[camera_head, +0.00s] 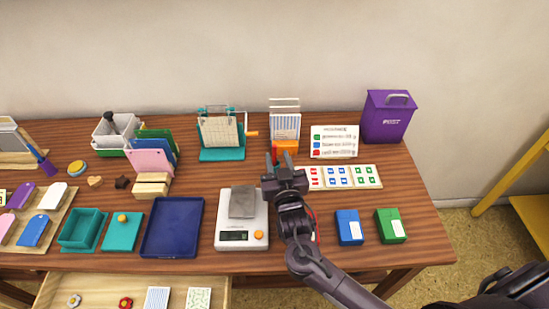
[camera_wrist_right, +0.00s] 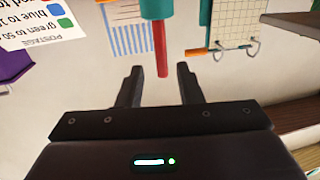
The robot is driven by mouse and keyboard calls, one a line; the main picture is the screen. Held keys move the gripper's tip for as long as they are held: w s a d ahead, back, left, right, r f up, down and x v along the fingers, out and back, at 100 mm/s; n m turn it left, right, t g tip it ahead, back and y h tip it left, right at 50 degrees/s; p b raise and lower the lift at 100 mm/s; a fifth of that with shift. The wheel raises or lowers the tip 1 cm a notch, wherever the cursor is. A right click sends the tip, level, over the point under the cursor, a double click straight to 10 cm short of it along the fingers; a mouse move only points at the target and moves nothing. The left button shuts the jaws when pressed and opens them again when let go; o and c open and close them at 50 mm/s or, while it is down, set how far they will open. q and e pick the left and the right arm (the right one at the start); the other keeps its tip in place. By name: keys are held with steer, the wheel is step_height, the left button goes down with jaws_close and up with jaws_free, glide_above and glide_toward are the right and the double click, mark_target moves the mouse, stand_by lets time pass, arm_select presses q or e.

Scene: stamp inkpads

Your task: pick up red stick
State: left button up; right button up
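The red stick (camera_wrist_right: 161,48) hangs down from a teal piece (camera_wrist_right: 156,9) in the right wrist view, which looks turned upside down. Its free end lies between the two fingertips of my right gripper (camera_wrist_right: 160,72), with a gap on both sides. The fingers are apart and do not touch the stick. In the head view my right gripper (camera_head: 275,160) is at the back of the table, just in front of the orange stand. The stick is mostly hidden there by the gripper. My left gripper is not in view.
The orange stand with a striped card (camera_head: 285,124) is right behind the gripper. The stamp sheet (camera_head: 345,177) and postage sign (camera_head: 334,141) are to its right. A scale (camera_head: 241,232) stands to its left front. Blue (camera_head: 349,227) and green (camera_head: 391,226) boxes stand at front right.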

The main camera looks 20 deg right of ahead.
mark_target(275, 150)
steer(key=w, duration=0.4)
steer(key=shift+w+d+r, duration=0.1)
steer(key=shift+r, duration=0.1)
jaws_close()
steer(key=shift+r, duration=0.1)
step_height(275, 150, up, 20)
stand_by(0.5)
